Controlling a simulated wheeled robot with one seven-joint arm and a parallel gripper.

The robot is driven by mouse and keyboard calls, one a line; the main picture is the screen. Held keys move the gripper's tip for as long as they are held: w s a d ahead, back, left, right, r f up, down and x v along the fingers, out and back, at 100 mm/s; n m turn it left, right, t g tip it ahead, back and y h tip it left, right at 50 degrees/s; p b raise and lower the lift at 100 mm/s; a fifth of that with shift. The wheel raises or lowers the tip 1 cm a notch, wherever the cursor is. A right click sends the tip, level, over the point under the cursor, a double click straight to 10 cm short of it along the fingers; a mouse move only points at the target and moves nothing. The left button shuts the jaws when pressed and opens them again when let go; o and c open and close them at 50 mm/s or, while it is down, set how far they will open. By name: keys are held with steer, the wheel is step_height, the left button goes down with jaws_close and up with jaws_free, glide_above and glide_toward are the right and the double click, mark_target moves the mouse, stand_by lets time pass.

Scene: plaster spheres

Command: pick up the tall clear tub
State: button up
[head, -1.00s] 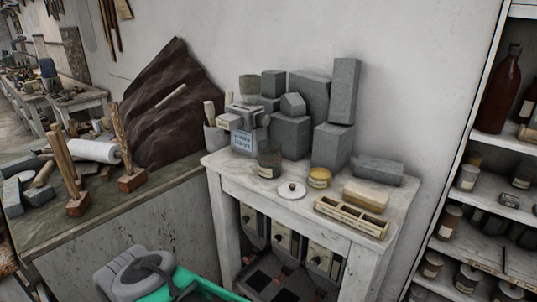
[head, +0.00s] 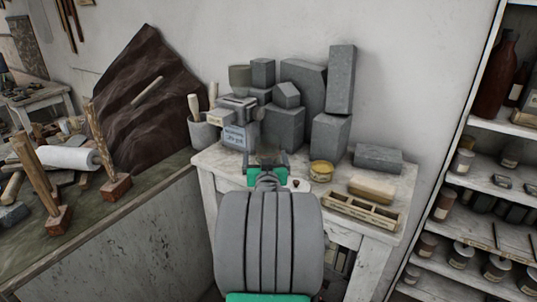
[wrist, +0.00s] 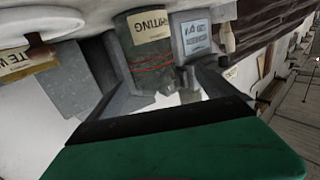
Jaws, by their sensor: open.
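The tall clear tub (wrist: 150,62) stands on the small white table (head: 408,182). In the wrist view it looks greenish and see-through, with reddish streaks and a pale paper label. In the head view my arm and gripper hide most of it. My gripper (wrist: 155,75) is open, with one finger on each side of the tub in the wrist view. I cannot tell whether either finger touches it. In the head view my gripper (head: 267,172) is over the table's front left part.
A yellow-banded tub (head: 321,174), a white lid (head: 298,184), a wooden divided tray (head: 361,210) and a tan block (head: 372,188) are to the right. Grey blocks (head: 285,126) and a labelled grey device (head: 237,134) stand close behind.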

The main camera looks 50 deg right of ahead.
mark_target(268, 143)
steer(key=shift+s+d+r+h, duration=0.15)
steer(key=shift+s+d, duration=0.05)
steer(key=shift+d, duration=0.2)
steer(key=shift+s+d+r+h, duration=0.1)
steer(key=shift+s+d+h, duration=0.1)
steer(key=shift+d, duration=0.2)
steer(key=p+x, duration=0.3)
steer(key=x, duration=0.4)
steer(key=shift+w, duration=0.25)
steer(key=c, duration=1.5)
